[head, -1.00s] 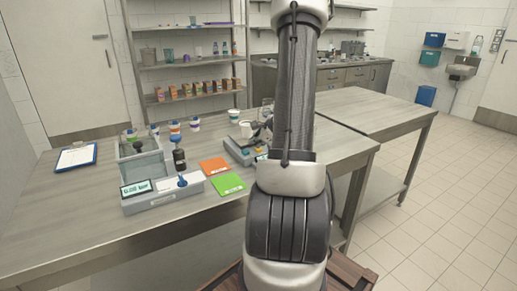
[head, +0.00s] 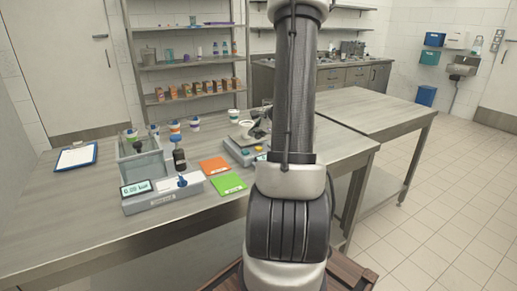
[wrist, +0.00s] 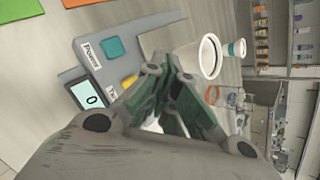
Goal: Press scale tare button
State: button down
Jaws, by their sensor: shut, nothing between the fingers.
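The grey scale (head: 232,152) stands on the steel table left of my arm. In the wrist view its display (wrist: 88,93) reads 0. A teal button (wrist: 112,47) sits beside a "Power" label. A yellow button (wrist: 130,81) sits beside a second label, which my finger partly hides; only its first letters show. My gripper (wrist: 167,70) is shut and empty, with its fingertips over the scale, just right of the yellow button in the picture. I cannot tell its height above the scale.
Left of the scale lie an orange card (head: 214,164) and a green card (head: 229,184). Several small cups stand at the back.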

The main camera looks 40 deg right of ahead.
jog(key=shift+r, duration=1.5)
